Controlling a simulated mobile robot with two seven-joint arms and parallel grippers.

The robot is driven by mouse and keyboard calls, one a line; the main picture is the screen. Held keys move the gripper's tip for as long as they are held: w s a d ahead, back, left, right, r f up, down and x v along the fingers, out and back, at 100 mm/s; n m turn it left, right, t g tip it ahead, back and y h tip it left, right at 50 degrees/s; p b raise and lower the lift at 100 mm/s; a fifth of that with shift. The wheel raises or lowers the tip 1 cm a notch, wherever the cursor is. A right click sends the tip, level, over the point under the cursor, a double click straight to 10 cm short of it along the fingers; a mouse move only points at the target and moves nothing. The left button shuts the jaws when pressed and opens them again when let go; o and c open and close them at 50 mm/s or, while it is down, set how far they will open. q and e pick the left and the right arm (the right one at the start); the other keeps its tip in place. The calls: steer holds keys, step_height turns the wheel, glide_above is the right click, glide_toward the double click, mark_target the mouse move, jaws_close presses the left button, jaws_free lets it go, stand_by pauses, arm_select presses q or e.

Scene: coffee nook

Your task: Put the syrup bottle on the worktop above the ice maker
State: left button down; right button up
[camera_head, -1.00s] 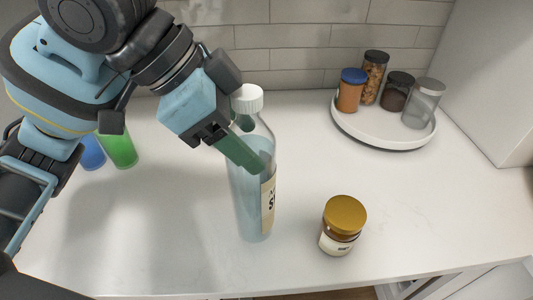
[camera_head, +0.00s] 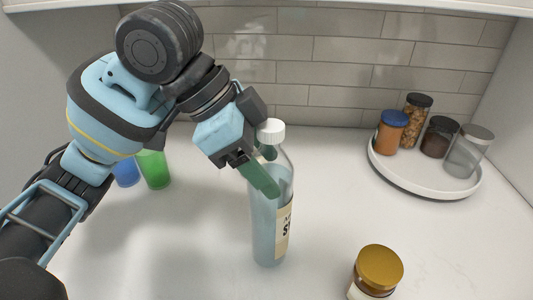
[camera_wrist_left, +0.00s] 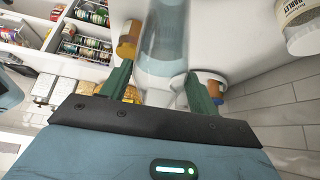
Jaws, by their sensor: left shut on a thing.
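The syrup bottle (camera_head: 270,225) is clear with pale blue contents, a white cap and a cream label. It stands upright in the head view; whether its base touches the worktop (camera_head: 200,255) I cannot tell. My left gripper (camera_head: 262,172) is shut on the bottle's upper part, its green fingers on either side. In the left wrist view the bottle (camera_wrist_left: 165,45) lies between the fingers of the left gripper (camera_wrist_left: 160,88). My right gripper is not in view. No ice maker can be made out.
A gold-lidded jar (camera_head: 380,268) stands front right of the bottle. A round white tray (camera_head: 425,185) with several jars is at the back right. A green cup (camera_head: 154,170) and a blue cup (camera_head: 126,172) stand behind my left arm. A tiled wall (camera_head: 350,80) closes the back.

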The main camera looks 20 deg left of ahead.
arm_select(q)
steer(key=shift+f, duration=0.8)
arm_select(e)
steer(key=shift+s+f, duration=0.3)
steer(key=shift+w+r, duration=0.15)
arm_select(q)
steer(key=c, duration=0.8)
jaws_free()
steer(key=shift+f, duration=0.25)
steer(key=o, duration=0.4)
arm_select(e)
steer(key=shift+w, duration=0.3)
arm_select(q)
steer(key=shift+r, duration=0.1)
steer(key=p+v, duration=0.1)
steer(key=v, duration=1.1)
steer(key=shift+r+p, duration=0.1)
steer(key=shift+p, duration=0.25)
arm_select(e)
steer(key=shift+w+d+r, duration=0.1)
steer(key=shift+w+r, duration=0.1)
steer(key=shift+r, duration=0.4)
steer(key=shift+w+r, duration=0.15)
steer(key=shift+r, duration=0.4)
